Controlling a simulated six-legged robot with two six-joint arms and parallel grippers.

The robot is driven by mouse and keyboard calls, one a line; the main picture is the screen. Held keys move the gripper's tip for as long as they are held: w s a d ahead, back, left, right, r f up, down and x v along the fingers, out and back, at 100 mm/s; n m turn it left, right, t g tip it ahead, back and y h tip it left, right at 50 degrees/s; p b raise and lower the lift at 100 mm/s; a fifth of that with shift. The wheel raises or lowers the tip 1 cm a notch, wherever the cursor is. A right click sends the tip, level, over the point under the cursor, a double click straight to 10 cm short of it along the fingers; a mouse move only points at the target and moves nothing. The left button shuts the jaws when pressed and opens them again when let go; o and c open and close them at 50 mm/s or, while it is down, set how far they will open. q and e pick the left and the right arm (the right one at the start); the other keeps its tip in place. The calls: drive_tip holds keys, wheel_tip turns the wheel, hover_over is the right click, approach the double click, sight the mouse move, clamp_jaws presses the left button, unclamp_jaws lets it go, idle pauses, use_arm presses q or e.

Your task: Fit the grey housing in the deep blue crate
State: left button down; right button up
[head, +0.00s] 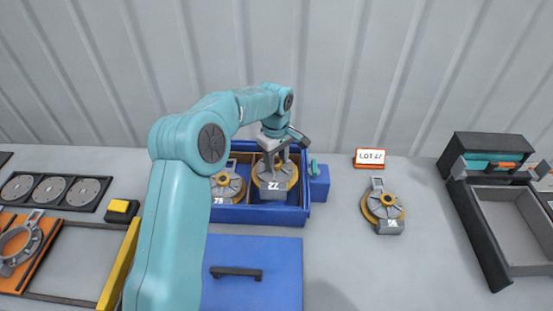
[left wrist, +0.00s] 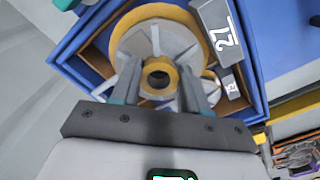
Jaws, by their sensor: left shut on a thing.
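The deep blue crate (head: 262,215) stands open near the back wall, with brown dividers inside. My left gripper (head: 275,160) points down, shut on a grey housing (head: 274,193) with a yellow ring and a label that reads 27 in the left wrist view. The housing is over or in the crate's right compartment; I cannot tell whether it touches the floor. In the left wrist view, the fingers (left wrist: 158,82) straddle the housing's hub (left wrist: 158,77), and the crate's rim (left wrist: 75,43) surrounds it. Another grey housing (head: 228,188), marked 75, sits in the left compartment. My right gripper is out of view.
A blue lid (head: 252,295) with a dark handle lies in front of the crate. A third housing (head: 383,207) and a LOT sign (head: 370,157) are to the right. A dark-walled grey tray (head: 513,225) stands far right. Bare table lies between.

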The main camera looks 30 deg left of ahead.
sight(276, 172)
use_arm(q)
drive_tip(key=shift+f+b, duration=2.05)
drive_tip(key=shift+f, duration=0.6)
